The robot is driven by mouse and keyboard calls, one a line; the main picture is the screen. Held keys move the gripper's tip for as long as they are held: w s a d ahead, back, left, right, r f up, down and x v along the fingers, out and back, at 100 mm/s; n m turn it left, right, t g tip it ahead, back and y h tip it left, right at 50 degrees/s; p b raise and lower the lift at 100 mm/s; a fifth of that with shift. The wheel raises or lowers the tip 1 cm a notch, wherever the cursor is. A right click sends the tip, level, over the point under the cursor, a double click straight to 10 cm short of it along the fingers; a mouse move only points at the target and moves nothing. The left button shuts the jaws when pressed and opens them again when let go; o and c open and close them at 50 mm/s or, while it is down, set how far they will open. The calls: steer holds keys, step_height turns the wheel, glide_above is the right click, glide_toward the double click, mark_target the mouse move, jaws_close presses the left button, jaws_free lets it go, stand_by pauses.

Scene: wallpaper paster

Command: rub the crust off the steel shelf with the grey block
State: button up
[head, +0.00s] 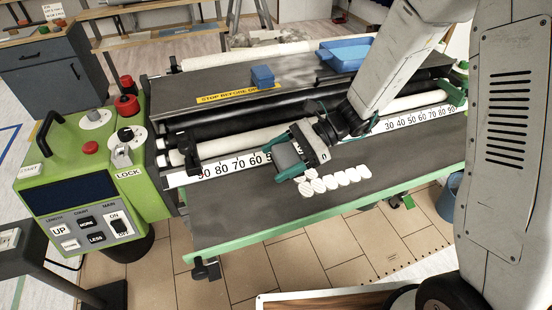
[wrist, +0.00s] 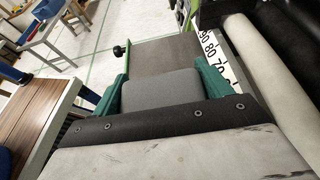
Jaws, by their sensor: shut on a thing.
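The steel shelf (head: 235,215) is the dark grey plate with a green front edge. The crust (head: 342,179) is a row of several off-white patches on the shelf, seen in the head view just right of my gripper. My gripper (head: 282,162), with green fingers, is shut on the grey block (head: 290,155) over the shelf, at the left end of the row. The grey block also shows between the fingers in the wrist view (wrist: 160,90). I cannot tell whether the block touches the shelf. The crust is hidden in the wrist view.
A white scale strip (head: 225,167) and pale rollers (head: 225,145) lie behind the shelf. A blue block (head: 262,76) and a blue tray (head: 345,55) rest on the machine top. A green control box (head: 75,190) stands at the left. The shelf's left part is clear.

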steer(key=shift+f, duration=0.1)
steer(key=shift+f, duration=3.15)
